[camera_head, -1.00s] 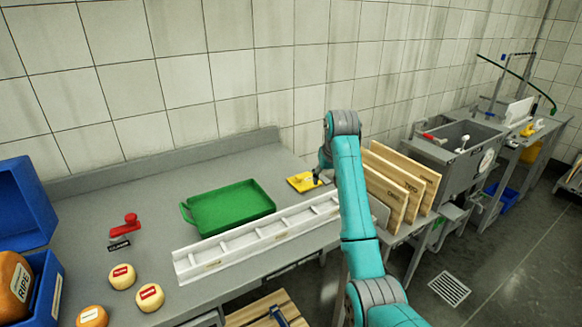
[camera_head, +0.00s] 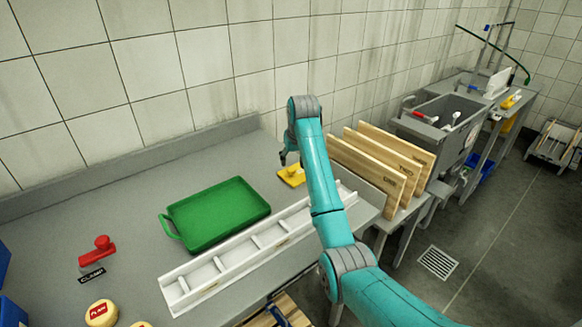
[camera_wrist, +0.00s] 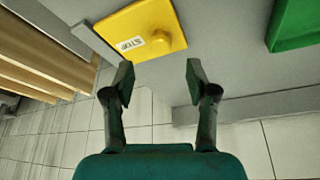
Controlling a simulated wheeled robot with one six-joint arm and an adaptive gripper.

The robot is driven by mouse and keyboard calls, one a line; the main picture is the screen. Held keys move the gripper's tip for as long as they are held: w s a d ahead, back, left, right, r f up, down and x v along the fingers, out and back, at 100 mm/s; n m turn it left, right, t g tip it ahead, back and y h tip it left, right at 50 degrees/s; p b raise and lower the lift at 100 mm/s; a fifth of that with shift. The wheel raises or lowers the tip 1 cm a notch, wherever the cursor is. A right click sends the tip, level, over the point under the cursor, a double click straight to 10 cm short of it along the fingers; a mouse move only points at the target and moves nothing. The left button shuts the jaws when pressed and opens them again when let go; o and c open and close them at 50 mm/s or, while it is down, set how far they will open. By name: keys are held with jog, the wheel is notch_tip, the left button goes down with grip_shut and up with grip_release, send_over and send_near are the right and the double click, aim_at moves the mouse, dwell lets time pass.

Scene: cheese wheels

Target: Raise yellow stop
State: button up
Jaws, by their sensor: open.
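The yellow stop (camera_head: 293,176) lies on the grey table near its right end, beside the far end of the white slotted rail. In the wrist view the yellow stop (camera_wrist: 145,22) is a flat yellow plate with a round knob and a white label reading "STOP". My gripper (camera_wrist: 161,73) is open and empty, its two fingers apart, with the plate just beyond the fingertips. In the head view my gripper (camera_head: 286,158) is close to the stop, at its upper left in the picture.
A green tray (camera_head: 190,238) sits left of the stop, and the white rail (camera_head: 235,257) runs along the front. Wooden boards (camera_head: 372,168) stand upright to the right. A red clamp (camera_head: 97,249) and cheese wheels (camera_head: 101,313) are at the left.

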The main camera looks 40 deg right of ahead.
aim_at(291, 169)
jog(key=shift+x, duration=2.7)
jog(key=shift+c, duration=0.2)
grip_shut()
